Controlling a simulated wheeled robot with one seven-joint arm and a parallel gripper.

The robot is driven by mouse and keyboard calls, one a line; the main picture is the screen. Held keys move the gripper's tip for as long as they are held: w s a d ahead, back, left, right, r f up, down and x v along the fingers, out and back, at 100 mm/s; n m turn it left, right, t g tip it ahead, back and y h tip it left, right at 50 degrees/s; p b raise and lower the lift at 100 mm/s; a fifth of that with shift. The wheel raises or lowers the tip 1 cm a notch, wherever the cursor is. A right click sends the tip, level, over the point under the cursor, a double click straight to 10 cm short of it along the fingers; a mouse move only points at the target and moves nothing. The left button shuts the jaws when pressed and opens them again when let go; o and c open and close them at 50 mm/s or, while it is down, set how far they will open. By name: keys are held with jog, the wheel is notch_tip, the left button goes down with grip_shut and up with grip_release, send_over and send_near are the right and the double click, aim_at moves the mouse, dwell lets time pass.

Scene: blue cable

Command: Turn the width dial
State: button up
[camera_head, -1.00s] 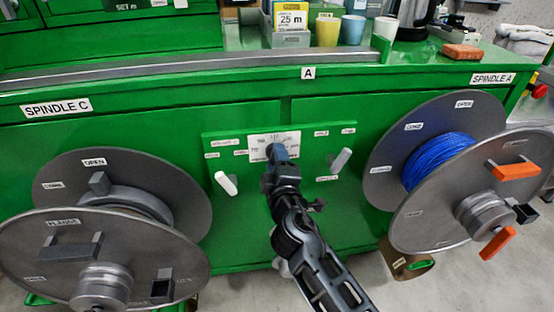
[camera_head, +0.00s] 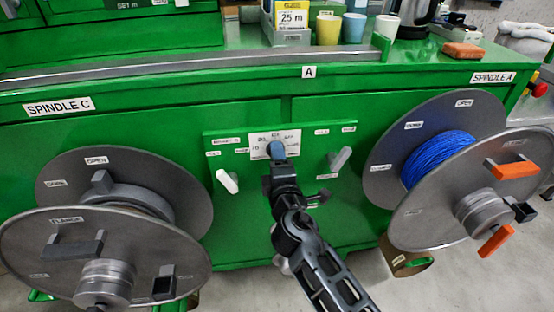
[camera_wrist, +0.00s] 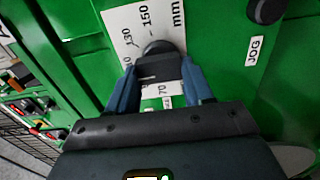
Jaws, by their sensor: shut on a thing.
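The width dial is a dark knob (camera_wrist: 155,50) on a white scale plate marked in mm (camera_wrist: 132,25), seen in the wrist view. The same white plate (camera_head: 262,140) shows in the head view at the middle of the green panel. My gripper (camera_wrist: 160,78) has its two blue fingers on either side of the knob and is shut on it. In the head view my gripper (camera_head: 276,150) covers most of the dial. The dial's exact setting is hard to read.
A large grey spindle stands at left (camera_head: 45,225), another with blue cable (camera_head: 438,160) at right. In the wrist view a black round knob (camera_wrist: 266,10) and a JOG label (camera_wrist: 254,50) are nearby.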

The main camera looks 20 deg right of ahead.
jog(key=o, duration=1)
jog(key=shift+o, duration=0.2)
jog(key=v, duration=0.8)
jog(key=shift+f, duration=0.1)
jog(key=s+f+m+g+y+p, duration=0.15)
jog(key=s+m+y+p, duration=0.35)
jog(key=s, duration=1.9)
jog(key=s+d+r+m+g+p, duration=0.1)
jog(key=s+r+m+p, duration=0.4)
jog(key=s+r+m, duration=0.5)
jog(key=s+r, duration=0.6)
jog(key=s, duration=0.2)
jog(key=shift+d+r, duration=0.2)
jog(key=shift+r, duration=0.15)
